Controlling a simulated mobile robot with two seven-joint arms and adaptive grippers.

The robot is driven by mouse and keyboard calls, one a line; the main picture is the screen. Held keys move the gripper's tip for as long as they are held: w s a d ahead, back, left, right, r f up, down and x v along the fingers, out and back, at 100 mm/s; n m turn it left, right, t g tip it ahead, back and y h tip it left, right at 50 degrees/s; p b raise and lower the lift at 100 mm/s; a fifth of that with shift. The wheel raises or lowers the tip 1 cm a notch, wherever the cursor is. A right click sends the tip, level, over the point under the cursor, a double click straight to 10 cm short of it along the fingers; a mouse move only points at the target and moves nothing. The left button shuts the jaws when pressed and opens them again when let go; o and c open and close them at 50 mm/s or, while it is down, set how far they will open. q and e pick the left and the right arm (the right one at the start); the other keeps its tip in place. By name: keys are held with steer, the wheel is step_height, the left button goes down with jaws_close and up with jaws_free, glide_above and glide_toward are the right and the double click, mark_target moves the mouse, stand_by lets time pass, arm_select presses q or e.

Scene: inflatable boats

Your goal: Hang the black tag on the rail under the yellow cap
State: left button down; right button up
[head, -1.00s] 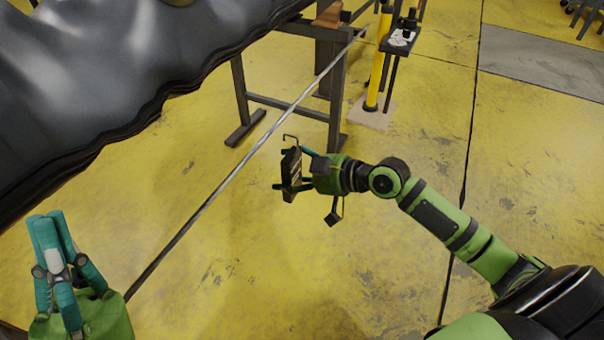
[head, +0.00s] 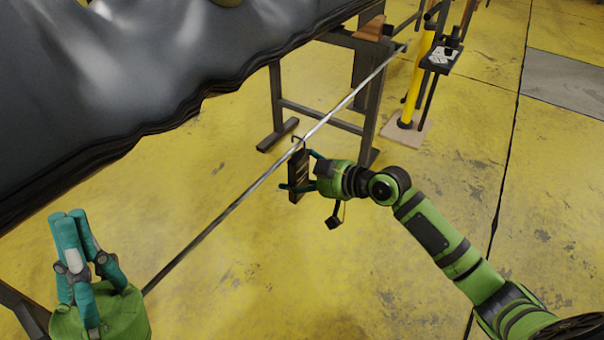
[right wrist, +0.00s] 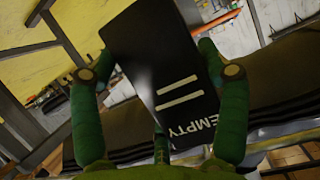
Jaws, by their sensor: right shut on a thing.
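The black tag (head: 299,176) is held upright by my right gripper (head: 298,171). Its thin hook (head: 296,141) rises from the top edge and overlaps the metal rail (head: 222,214) in the head view; I cannot tell whether they touch. In the right wrist view the tag (right wrist: 165,60) sits between green fingers, showing two pale bars and the word EMPTY. My left gripper (head: 76,216) is at the lower left, fingers together and empty, away from the tag.
A large dark inflatable boat (head: 150,75) fills the upper left. A dark metal stand (head: 370,110) is behind the rail. A yellow post (head: 414,90) with a small dark shelf (head: 441,60) stands at the upper right. The floor at right is clear.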

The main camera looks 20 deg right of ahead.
steer(key=shift+f, duration=0.2)
steer(key=o, duration=1.2)
steer(key=shift+s+d, duration=0.1)
steer(key=v, duration=1.1)
steer(key=shift+s+d+r, duration=0.15)
steer(key=shift+s+d, duration=0.05)
steer(key=shift+s, duration=0.1)
